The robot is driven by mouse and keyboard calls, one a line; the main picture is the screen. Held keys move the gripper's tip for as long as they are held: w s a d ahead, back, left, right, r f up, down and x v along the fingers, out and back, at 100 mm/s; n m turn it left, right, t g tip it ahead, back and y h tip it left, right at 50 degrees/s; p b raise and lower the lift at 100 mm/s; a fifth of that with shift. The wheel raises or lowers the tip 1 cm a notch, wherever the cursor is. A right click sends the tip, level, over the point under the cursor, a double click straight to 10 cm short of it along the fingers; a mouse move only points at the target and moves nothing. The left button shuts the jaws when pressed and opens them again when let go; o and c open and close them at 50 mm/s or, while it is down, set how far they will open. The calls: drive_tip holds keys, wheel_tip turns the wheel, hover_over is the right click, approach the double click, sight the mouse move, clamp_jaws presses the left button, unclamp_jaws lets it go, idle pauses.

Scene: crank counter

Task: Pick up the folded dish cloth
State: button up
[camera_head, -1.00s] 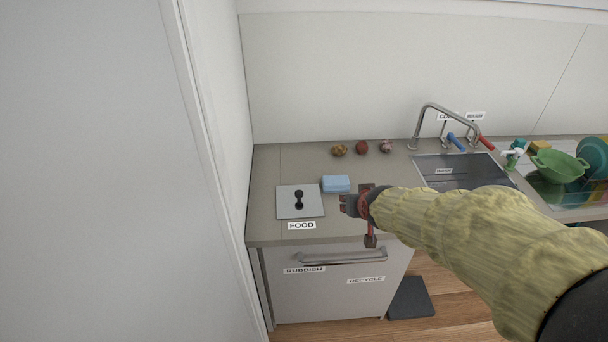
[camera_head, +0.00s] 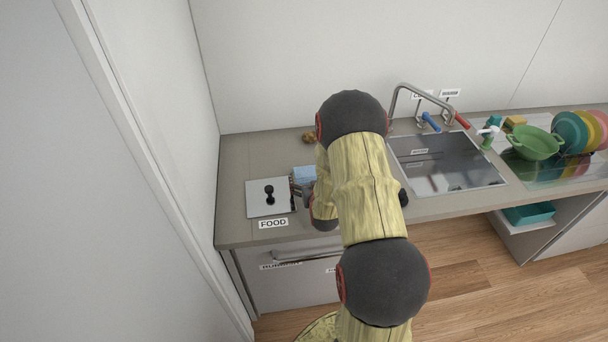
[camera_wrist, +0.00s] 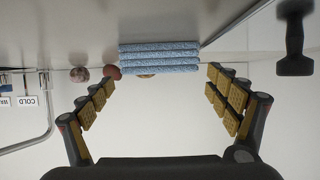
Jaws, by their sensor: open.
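The folded dish cloth is a light blue stack of layers. In the head view the cloth (camera_head: 304,173) lies on the counter just right of the square food lid, partly hidden by my arm. In the wrist view the cloth (camera_wrist: 160,58) shows edge-on, beyond and between my fingertips. My gripper (camera_wrist: 161,88) is open and empty, with one finger on each side of the cloth's line and the cloth apart from both. In the head view only a bit of my gripper shows beside the cloth; my arm hides the rest.
The FOOD lid (camera_head: 268,199) with a black knob (camera_head: 269,190) is left of the cloth. The knob also shows in the wrist view (camera_wrist: 294,40). Small round vegetables (camera_wrist: 79,74) lie behind the cloth. The sink (camera_head: 445,163), tap (camera_head: 393,103) and green colander (camera_head: 536,143) stand right.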

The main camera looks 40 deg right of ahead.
sight(308, 173)
drive_tip(key=shift+o, duration=0.9)
drive_tip(key=shift+x, duration=2.75)
drive_tip(key=shift+c, duration=1.3)
drive_tip(key=c, duration=1)
drive_tip(key=shift+o, duration=0.2)
